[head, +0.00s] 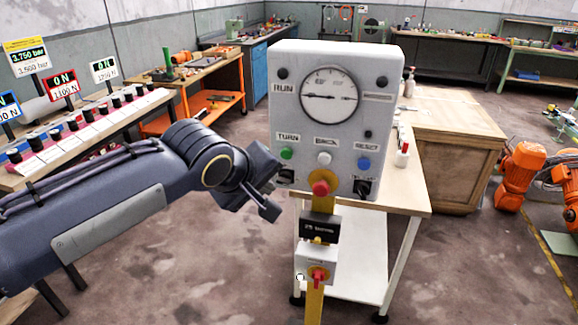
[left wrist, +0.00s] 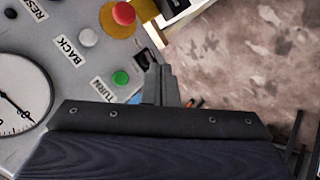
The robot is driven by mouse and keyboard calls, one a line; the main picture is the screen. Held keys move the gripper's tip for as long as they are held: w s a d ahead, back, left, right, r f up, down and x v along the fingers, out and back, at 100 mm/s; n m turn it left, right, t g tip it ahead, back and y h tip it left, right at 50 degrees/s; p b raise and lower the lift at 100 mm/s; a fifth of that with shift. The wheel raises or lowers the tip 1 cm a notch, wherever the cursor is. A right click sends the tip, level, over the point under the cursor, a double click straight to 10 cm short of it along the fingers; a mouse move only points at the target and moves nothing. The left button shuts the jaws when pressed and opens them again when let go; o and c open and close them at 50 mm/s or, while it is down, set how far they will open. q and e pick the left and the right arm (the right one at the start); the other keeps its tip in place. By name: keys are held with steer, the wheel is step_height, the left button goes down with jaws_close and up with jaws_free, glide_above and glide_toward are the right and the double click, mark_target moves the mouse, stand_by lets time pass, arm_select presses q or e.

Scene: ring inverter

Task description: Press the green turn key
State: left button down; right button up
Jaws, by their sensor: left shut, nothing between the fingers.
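The green turn key (head: 286,153) is a small round button under the "TURN" label on the front of a light grey control box (head: 345,125). It also shows in the left wrist view (left wrist: 121,78), unpressed or pressed I cannot tell. My left gripper (head: 273,180) is just below and left of the green key in the head view. In the left wrist view its shut fingers (left wrist: 163,84) show beside the green key, with nothing between them. I see no contact with the key. My right gripper is in neither view.
A white key (head: 324,159) and a blue key (head: 363,164) sit right of the green one. Dark selector knobs (head: 362,188) sit low on the box. A round gauge (head: 329,94) is above.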

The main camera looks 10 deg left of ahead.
mark_target(281, 156)
arm_select(q)
steer(key=shift+w, duration=0.15)
steer(key=w+p, duration=0.3)
steer(key=w, duration=0.5)
steer(key=shift+w+d, duration=0.15)
steer(key=shift+w, duration=0.2)
stand_by(2.0)
steer(key=shift+w, duration=0.4)
steer(key=shift+w+p, duration=0.4)
steer(key=shift+w, duration=0.1)
stand_by(0.6)
steer(key=shift+s, duration=0.15)
steer(key=shift+s+b, duration=0.55)
steer(key=shift+s, duration=0.2)
